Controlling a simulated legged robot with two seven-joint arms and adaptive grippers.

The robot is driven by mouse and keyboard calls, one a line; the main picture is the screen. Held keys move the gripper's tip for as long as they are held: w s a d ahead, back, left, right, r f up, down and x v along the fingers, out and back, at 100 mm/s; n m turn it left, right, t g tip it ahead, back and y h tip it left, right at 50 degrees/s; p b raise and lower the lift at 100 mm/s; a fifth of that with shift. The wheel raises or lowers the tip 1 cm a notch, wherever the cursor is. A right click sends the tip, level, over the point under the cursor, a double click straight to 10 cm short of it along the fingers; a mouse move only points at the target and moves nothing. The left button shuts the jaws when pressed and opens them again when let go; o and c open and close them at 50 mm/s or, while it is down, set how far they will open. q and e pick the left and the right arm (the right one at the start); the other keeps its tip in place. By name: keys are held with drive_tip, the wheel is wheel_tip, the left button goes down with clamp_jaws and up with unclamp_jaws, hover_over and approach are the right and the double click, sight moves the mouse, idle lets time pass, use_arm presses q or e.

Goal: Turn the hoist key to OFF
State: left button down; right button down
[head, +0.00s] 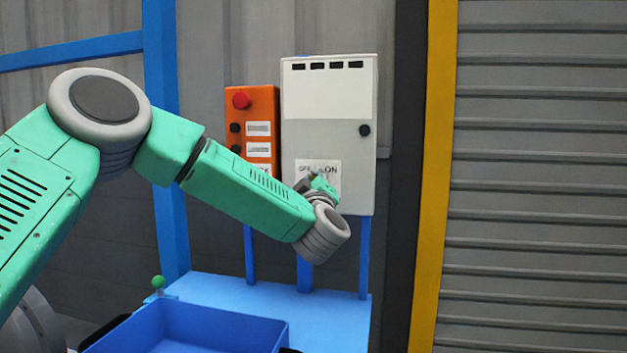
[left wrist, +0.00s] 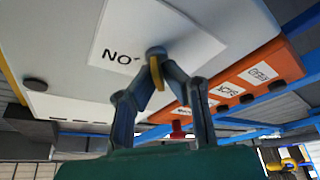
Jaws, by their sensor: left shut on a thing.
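In the left wrist view the label (left wrist: 118,40) is upside down. My left gripper (head: 316,179) is at the label. Its fingers (left wrist: 154,78) are closed around the small yellow key (left wrist: 157,74), below a dark round lock (left wrist: 156,51). The fingers hide much of the key, so I cannot tell which way it points. My right gripper is not in view.
An orange box (head: 259,115) with a red button (head: 241,99) hangs close at the left. A blue bench (head: 335,305) with a blue tray (head: 190,325) lies below. A yellow post (head: 434,180) and a ribbed shutter (head: 540,180) stand at the right.

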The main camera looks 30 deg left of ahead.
use_arm(q)
drive_tip(key=shift+f, duration=0.1)
drive_tip(key=c, duration=1.7)
unclamp_jaws()
drive_tip(key=shift+w, duration=0.1)
drive_tip(key=shift+w+a+f, duration=0.1)
drive_tip(key=v, duration=1.2)
drive_tip(key=shift+a, duration=0.1)
